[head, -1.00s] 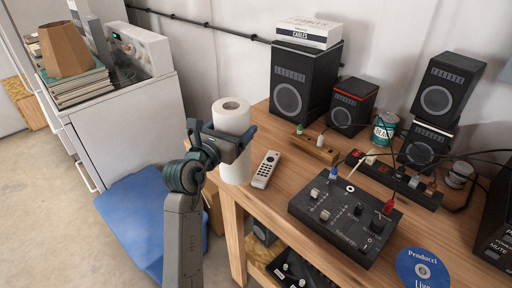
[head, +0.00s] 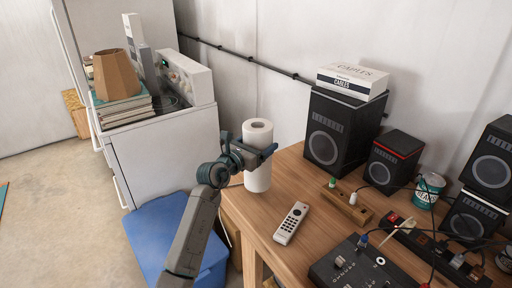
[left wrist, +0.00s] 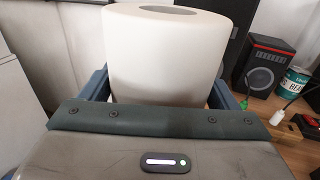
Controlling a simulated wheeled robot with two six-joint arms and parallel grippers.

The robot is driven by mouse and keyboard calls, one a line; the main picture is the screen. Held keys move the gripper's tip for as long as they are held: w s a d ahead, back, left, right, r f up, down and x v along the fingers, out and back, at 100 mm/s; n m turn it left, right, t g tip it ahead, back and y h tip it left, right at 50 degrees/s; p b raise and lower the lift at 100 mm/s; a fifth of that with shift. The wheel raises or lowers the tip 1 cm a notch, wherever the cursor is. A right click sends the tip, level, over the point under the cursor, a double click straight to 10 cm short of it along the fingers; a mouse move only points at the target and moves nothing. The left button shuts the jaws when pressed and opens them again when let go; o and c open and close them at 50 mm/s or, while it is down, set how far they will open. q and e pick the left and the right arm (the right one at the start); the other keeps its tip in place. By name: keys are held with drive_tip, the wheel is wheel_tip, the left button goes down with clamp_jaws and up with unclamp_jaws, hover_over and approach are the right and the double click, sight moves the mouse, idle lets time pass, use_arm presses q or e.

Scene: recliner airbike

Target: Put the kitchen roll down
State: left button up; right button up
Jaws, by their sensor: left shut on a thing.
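A white kitchen roll (head: 257,180) stands upright in the head view at the back left corner of the wooden table (head: 274,187). My left gripper (head: 259,155) is shut around its middle from the left front. The roll's lower end shows against the table's left edge; I cannot tell whether it touches the top. In the left wrist view the roll (left wrist: 165,60) fills the middle between the fingers, and its lower end is hidden by my gripper. My right gripper is not in view.
A remote (head: 291,223) lies right of the roll, with a wooden block (head: 347,207) and speakers (head: 338,130) beyond. A mixer (head: 362,268) sits at the front. Left are a white cabinet (head: 165,150) and a blue box (head: 160,225). Bare tabletop lies between roll and remote.

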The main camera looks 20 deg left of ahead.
use_arm(q)
drive_tip(key=f, duration=0.1)
drive_tip(key=w+a+f, duration=0.1)
drive_tip(key=f+p, duration=0.1)
drive_tip(key=shift+w+a+f, duration=0.2)
drive_tip(key=shift+w+f, duration=0.1)
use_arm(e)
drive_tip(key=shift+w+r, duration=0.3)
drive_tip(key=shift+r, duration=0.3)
use_arm(q)
drive_tip(key=shift+f, duration=0.1)
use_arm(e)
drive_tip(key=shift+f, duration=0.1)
use_arm(q)
drive_tip(key=o, duration=1)
drive_tip(key=b+v, duration=0.2)
drive_tip(key=v, duration=1)
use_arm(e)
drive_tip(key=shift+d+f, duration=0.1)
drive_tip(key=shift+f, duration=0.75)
